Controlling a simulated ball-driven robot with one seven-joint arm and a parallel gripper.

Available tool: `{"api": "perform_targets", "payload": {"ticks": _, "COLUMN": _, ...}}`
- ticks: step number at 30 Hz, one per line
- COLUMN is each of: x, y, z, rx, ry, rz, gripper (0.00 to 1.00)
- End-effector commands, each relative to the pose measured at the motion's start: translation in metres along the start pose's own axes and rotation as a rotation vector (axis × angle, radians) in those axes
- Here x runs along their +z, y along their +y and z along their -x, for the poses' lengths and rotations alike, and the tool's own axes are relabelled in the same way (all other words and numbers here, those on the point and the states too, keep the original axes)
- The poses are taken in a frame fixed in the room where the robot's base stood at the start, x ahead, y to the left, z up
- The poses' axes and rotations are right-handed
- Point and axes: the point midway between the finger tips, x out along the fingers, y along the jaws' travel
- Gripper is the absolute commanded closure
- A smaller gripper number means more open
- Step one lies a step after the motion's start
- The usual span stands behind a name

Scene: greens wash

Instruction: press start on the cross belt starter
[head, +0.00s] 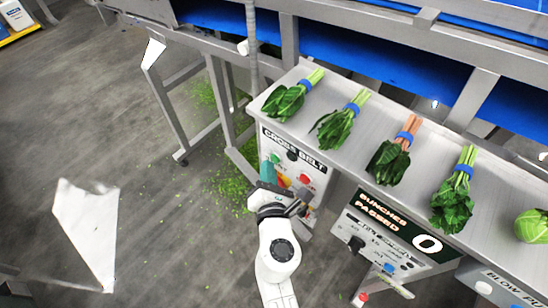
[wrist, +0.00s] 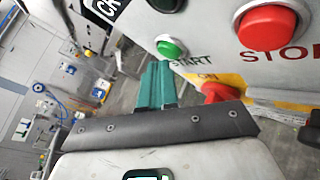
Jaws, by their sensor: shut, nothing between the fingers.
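The cross belt starter (head: 290,165) is a pale upright panel labelled "CROSS BELT" under the steel shelf. Its green start button (head: 275,158) is at the left and the red stop button (head: 304,178) to its right. In the wrist view the green start button (wrist: 170,47) is beside the "START" label, and the larger red stop button (wrist: 267,27) is at upper right. My gripper (head: 267,172) has teal fingers, shut and empty. In the wrist view my gripper (wrist: 158,66) points its tips just below the green button. I cannot tell whether they touch it.
A red knob (wrist: 218,93) on a yellow plate sits close right of my fingers. Several bunches of greens (head: 288,98) lie on the steel shelf (head: 318,105) above. A "BUNCHES PASSED" counter box (head: 385,245) reading 0 stands at right. Floor at left is open, with scattered leaf bits.

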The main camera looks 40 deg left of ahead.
Motion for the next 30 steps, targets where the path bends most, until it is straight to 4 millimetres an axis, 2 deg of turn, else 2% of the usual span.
{"api": "perform_targets", "payload": {"ticks": 30, "x": 0.0038, "y": -0.0025, "z": -0.0052, "rx": 0.002, "ry": 0.0, "rz": 0.0, "gripper": 1.0}}
